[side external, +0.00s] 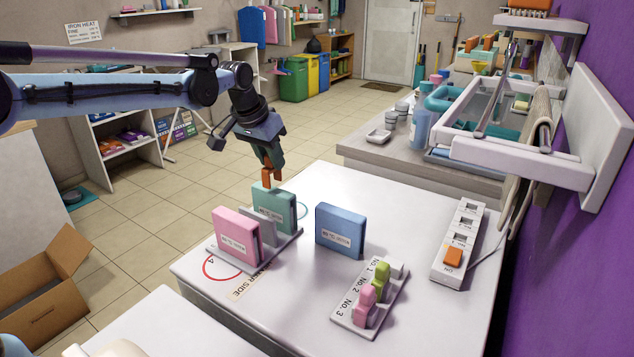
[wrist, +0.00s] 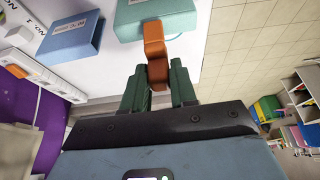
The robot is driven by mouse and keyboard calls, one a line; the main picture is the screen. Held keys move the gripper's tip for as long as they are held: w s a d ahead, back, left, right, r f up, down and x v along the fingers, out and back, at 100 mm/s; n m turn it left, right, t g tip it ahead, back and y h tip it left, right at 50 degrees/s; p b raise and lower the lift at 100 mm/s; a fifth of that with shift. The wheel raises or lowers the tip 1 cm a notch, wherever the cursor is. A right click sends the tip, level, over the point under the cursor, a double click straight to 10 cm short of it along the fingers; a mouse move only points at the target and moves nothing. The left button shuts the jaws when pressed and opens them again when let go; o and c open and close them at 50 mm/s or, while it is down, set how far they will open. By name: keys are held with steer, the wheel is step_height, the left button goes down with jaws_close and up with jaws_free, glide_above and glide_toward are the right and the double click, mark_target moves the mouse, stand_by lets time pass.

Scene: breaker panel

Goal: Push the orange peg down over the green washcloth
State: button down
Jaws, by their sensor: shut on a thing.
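The orange peg (side external: 267,176) is held upright between the dark green fingers of my gripper (side external: 268,157). My gripper is shut on it, and the peg (wrist: 154,42) sticks out beyond the fingertips (wrist: 158,84) in the wrist view. The green washcloth (side external: 274,210), a boxy teal block with a white label, stands upright in a light rack (side external: 283,244) on the white table. The peg's lower end is at the washcloth's top edge; I cannot tell whether they touch. The washcloth also shows in the wrist view (wrist: 178,22).
A pink block (side external: 236,236) shares the rack, with a grey divider between. A blue block (side external: 340,231) stands to the right. A numbered stand (side external: 349,318) holds pink and green pegs. A switch strip (side external: 460,240) with an orange switch lies near the purple wall.

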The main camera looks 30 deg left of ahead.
mark_target(267, 165)
steer(key=shift+f, duration=2.25)
steer(key=c, duration=0.8)
jaws_free()
steer(key=v, duration=1.2)
steer(key=shift+s+r, duration=0.1)
steer(key=s+d+f+t, duration=0.1)
steer(key=s+f, duration=0.3)
steer(key=s, duration=0.6)
steer(key=s+d+f+t, duration=0.1)
steer(key=s+f, duration=0.4)
steer(key=s, duration=0.5)
steer(key=shift+t, duration=0.3)
